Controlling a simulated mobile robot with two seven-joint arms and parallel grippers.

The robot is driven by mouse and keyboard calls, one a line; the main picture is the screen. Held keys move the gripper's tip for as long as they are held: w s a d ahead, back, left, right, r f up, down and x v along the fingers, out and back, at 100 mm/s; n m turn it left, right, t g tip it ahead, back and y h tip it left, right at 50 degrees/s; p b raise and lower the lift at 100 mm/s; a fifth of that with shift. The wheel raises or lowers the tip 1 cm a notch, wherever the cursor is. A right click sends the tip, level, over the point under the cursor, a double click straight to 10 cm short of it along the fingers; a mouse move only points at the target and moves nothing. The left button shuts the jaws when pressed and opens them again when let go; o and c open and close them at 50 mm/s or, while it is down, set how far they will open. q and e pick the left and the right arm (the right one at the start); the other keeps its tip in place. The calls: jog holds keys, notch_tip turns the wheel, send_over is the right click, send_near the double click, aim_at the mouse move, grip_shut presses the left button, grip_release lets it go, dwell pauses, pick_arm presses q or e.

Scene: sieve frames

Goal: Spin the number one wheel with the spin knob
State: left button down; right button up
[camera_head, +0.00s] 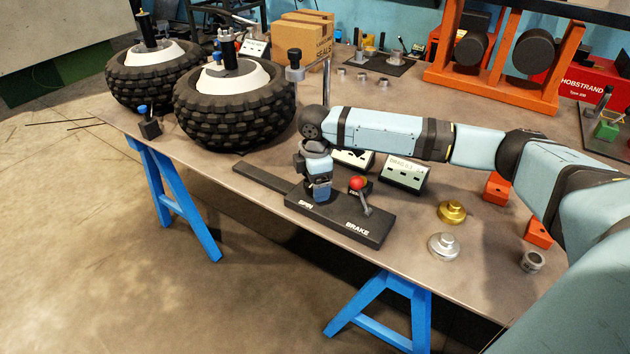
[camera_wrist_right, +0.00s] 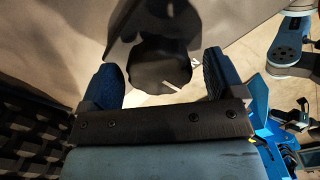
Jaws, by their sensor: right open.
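Two knobby black wheels with white hubs lie on the table's left end, the nearer wheel (camera_head: 235,105) and the farther wheel (camera_head: 153,75). I cannot tell which is number one. A black control box (camera_head: 335,222) lettered SPIN and BRAKE lies at the front edge. My right gripper (camera_head: 318,192) points down over its SPIN end and hides the knob in the head view. In the right wrist view, a dark round knob (camera_wrist_right: 160,75) shows between the open fingers; contact is unclear. The brake lever has a red ball (camera_head: 358,183). My left gripper is out of view.
Labelled boxes (camera_head: 403,173) stand just behind the control box. A gold knob (camera_head: 452,211) and a silver knob (camera_head: 444,246) lie to its right. A post (camera_head: 295,75) stands behind my right wrist. An orange rack (camera_head: 495,90) is at the back.

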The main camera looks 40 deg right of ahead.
jog(key=c, duration=0.9)
jog(key=m+p, duration=0.1)
jog(key=p, duration=0.2)
jog(key=shift+r+p, duration=0.4)
jog(key=shift+c, duration=0.2)
jog(key=m+p, duration=0.1)
jog(key=p, duration=0.2)
jog(key=shift+r+m, duration=0.15)
jog(key=shift+m, duration=0.15)
jog(key=m+p, duration=0.2)
jog(key=p, duration=0.2)
jog(key=m+p, duration=0.3)
jog(key=p, duration=0.2)
jog(key=m+p, duration=0.2)
jog(key=p, duration=0.2)
jog(key=shift+f+m+p, duration=0.25)
jog(key=shift+m+p, duration=0.05)
jog(key=shift+f+m+p, duration=0.2)
jog(key=shift+m+p, duration=0.7)
jog(key=shift+p, duration=0.1)
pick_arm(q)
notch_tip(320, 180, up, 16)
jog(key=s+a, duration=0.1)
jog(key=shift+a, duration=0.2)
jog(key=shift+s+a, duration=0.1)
pick_arm(e)
jog(key=shift+w+d+f, duration=0.1)
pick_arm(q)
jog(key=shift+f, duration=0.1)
